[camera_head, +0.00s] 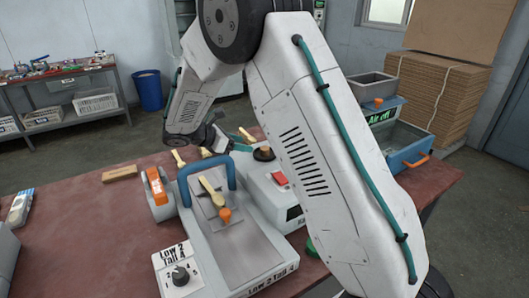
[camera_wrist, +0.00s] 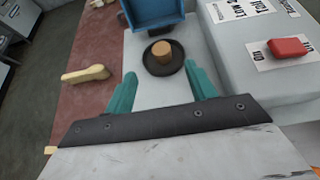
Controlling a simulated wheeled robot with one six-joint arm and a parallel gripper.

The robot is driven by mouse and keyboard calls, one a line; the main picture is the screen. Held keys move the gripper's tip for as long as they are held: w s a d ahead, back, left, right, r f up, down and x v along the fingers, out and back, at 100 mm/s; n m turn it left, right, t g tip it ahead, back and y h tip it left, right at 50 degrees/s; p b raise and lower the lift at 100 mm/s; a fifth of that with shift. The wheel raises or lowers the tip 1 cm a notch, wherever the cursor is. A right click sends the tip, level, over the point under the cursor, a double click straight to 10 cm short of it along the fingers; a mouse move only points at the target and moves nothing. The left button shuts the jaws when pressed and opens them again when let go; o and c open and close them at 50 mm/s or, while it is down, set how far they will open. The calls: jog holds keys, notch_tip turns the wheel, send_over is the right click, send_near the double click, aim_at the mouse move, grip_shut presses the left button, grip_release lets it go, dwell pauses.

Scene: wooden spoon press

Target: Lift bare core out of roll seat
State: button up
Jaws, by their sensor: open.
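A short tan cylinder, which looks like the bare core (camera_wrist: 161,50), stands upright in a round black dish-like seat (camera_wrist: 163,69) in the wrist view. In the head view the core (camera_head: 265,149) and black seat (camera_head: 263,156) are small beside my arm. My gripper (camera_wrist: 160,68) has two green fingers spread apart, with nothing held between them. The core and seat lie ahead of the fingers, roughly centred in the gap; I see no contact. In the head view my gripper (camera_head: 224,137) is partly hidden and hangs left of the seat.
A blue container (camera_wrist: 153,12) is just beyond the seat. A grey housing with a red button (camera_wrist: 289,46) stands close on the right. A wooden spoon (camera_wrist: 86,74) lies left. The press with a blue handle (camera_head: 208,166) is in front. A blue bin (camera_head: 408,160) is at right.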

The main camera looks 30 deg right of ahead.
aim_at(264, 148)
jog(key=x, duration=0.9)
jog(key=shift+s+r, duration=0.1)
jog(key=c, duration=1.1)
